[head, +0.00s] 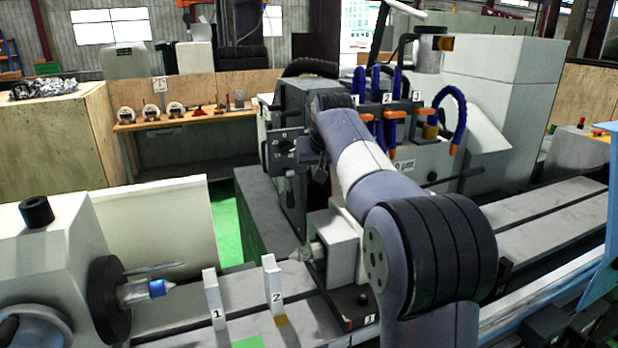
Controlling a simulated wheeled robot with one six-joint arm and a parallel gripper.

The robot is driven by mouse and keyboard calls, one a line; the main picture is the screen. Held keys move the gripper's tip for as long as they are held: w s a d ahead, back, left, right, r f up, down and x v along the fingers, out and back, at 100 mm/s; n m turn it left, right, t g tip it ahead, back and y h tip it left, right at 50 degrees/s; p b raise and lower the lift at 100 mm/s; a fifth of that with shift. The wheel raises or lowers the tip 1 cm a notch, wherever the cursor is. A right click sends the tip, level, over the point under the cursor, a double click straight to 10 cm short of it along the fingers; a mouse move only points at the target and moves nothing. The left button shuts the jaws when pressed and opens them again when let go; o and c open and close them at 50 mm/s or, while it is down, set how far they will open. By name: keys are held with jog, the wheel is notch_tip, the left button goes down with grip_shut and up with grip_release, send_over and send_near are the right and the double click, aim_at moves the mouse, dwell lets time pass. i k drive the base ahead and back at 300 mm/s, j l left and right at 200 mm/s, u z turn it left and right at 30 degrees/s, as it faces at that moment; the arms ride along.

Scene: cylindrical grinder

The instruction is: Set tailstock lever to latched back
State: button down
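The tailstock (334,252) is a pale grey block on the machine table in the middle of the head view. Its pointed centre (303,254) faces left. I cannot make out the tailstock lever; my arm passes in front of the tailstock's right side and may hide it. My arm reaches up from the lower right, over the tailstock, towards the dark wheel housing. My gripper (317,170) seems to be the small dark part hanging below the arm's far end, above and behind the tailstock. Its fingers are too small and dark to read, and I see nothing held.
The workhead (50,260) with a blue-tipped centre stands at left. Two upright plates marked 1 (214,298) and 2 (272,278) stand between workhead and tailstock. A control plate (284,150) is left of my gripper. Blue hoses (375,95) rise behind. The table's right part is bare.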

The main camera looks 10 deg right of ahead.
aim_at(478, 169)
jog(key=k+l, duration=0.15)
jog(key=l, duration=0.15)
jog(key=k+l, duration=0.2)
jog(key=l+u, duration=0.1)
jog(key=l, duration=0.65)
jog(key=k+l+u, duration=0.1)
jog(key=l, duration=0.7)
jog(key=k+l+u, duration=0.1)
jog(key=l, duration=0.65)
jog(key=i+l+u, duration=0.1)
jog(key=i+l, duration=0.55)
jog(key=l, duration=0.1)
